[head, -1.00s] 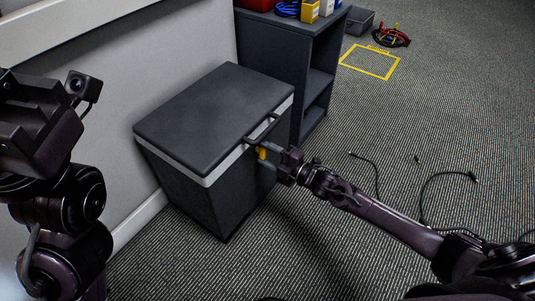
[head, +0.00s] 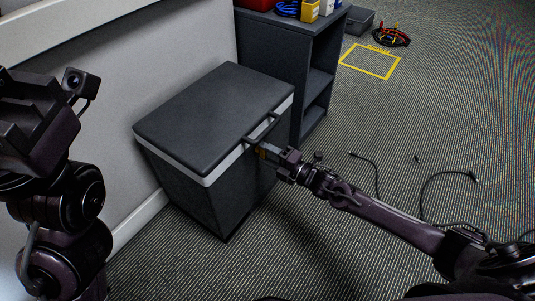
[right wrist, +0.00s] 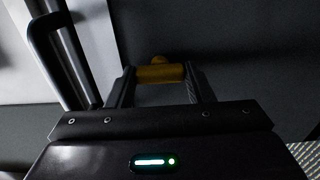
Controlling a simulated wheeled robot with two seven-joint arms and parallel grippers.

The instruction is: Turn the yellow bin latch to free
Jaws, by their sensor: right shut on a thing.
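The bin is a dark grey box with a lid and a pale band, and its front (head: 222,200) faces me in the head view. The yellow latch (head: 262,154) is on its right side, just below the black lid handle (head: 262,128). My right gripper (head: 268,152) is shut on the latch, hiding most of it in the head view. In the right wrist view the yellow latch (right wrist: 160,74) lies crosswise between the two fingers (right wrist: 160,85). The lid is down. My left gripper (head: 30,115) is at the left edge, away from the bin; its fingers are not clear.
A dark shelf unit (head: 285,45) stands behind the bin, with a blue cable (head: 287,8) and yellow boxes on top. A wall (head: 160,60) runs along the left. Loose black cables (head: 450,178) lie on the carpet at right. A yellow floor square (head: 370,62) lies further back.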

